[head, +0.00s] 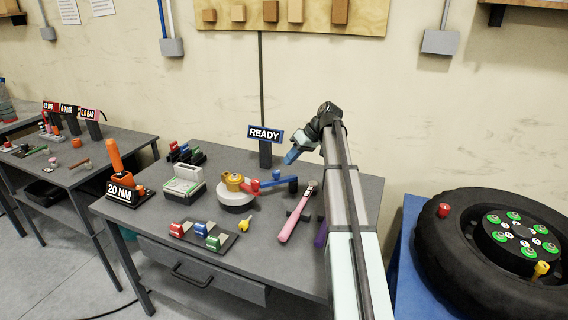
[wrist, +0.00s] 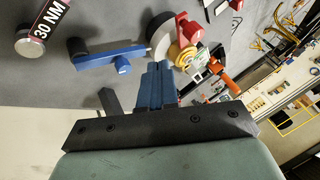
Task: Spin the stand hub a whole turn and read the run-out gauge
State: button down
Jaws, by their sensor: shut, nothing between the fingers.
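The stand hub, a yellow-gold hub (head: 235,181) on a round white base, stands mid-bench with a red part beside it. It also shows in the wrist view as a yellow part (wrist: 183,54), just beyond my fingertips. A blue arm with a peg (head: 279,181) lies right of the hub; it also shows in the wrist view (wrist: 105,56). A blue-framed display reading READY (head: 265,134) stands behind; I cannot tell which item is the run-out gauge. My gripper (head: 291,157) is shut and empty above the back of the bench; its blue fingers (wrist: 157,68) are together.
A pink-handled tool (head: 297,214) lies right of the hub. A tray of coloured blocks (head: 203,236) sits in front, and a white-topped device (head: 186,182) sits left. A 20 NM sign (head: 120,191) stands farther left. A wheel (head: 485,245) lies right of the bench.

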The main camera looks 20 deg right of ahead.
jog(key=w+a+f, duration=0.1)
jog(key=a+f, duration=0.5)
jog(key=a, duration=0.2)
jog(key=shift+w+a+f, duration=0.15)
jog(key=shift+a+f, duration=0.1)
jog(key=shift+f, duration=0.1)
jog(key=s+a+m+t+h, duration=0.2)
jog(key=a+m+t+h, duration=0.2)
jog(key=a+m, duration=0.7)
jog(key=shift+a+m+h, duration=0.3)
jog(key=shift+a+h, duration=0.6)
jog(key=shift+a, duration=1.6)
